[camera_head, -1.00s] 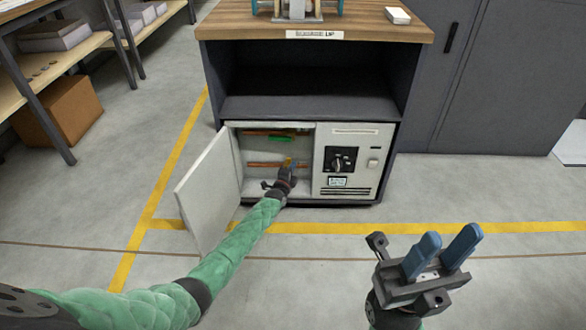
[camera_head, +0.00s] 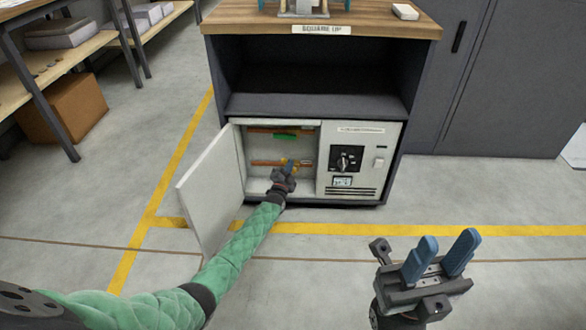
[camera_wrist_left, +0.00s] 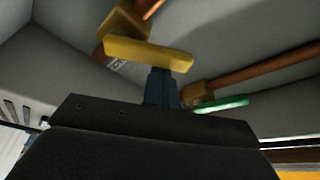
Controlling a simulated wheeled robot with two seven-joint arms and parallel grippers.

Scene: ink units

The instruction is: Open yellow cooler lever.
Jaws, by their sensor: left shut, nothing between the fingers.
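The yellow lever (camera_wrist_left: 150,53) is attached to a brass valve on a copper pipe inside the open white cabinet. In the head view the lever (camera_head: 291,162) is small and partly hidden by my left gripper (camera_head: 290,168). My left gripper is shut and empty, inside the lower part of the compartment. In the left wrist view its blue fingers (camera_wrist_left: 161,88) are right at the lever's near edge; I cannot tell whether they touch it. My right gripper (camera_head: 448,242) is open and empty over the floor at the right.
A green lever (camera_head: 285,136) sits on the upper copper pipe; it also shows in the left wrist view (camera_wrist_left: 222,104). The cabinet door (camera_head: 212,187) stands open to the left of my arm. A panel with a black dial (camera_head: 345,159) is to the right.

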